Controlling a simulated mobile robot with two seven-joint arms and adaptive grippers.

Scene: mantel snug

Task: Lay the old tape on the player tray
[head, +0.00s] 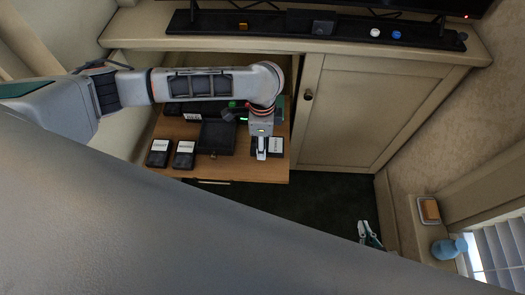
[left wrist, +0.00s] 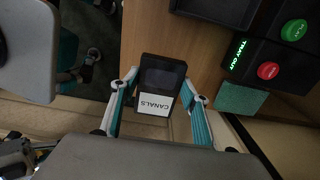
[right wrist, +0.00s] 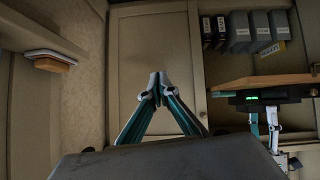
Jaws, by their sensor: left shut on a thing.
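A black tape (left wrist: 163,75) with a white label reading CANALS sits between the fingers of my left gripper (left wrist: 157,105) in the left wrist view. In the head view the left gripper (head: 261,154) is shut on this tape (head: 275,146) at the right front of the wooden shelf board. The player tray (head: 216,138), dark and square, lies left of it and looks empty.
Two more labelled black tapes (head: 159,153) (head: 184,154) lie on the board's left (head: 230,171). A cabinet door (head: 355,110) stands to the right. Several boxed tapes (right wrist: 242,32) stand in the cabinet.

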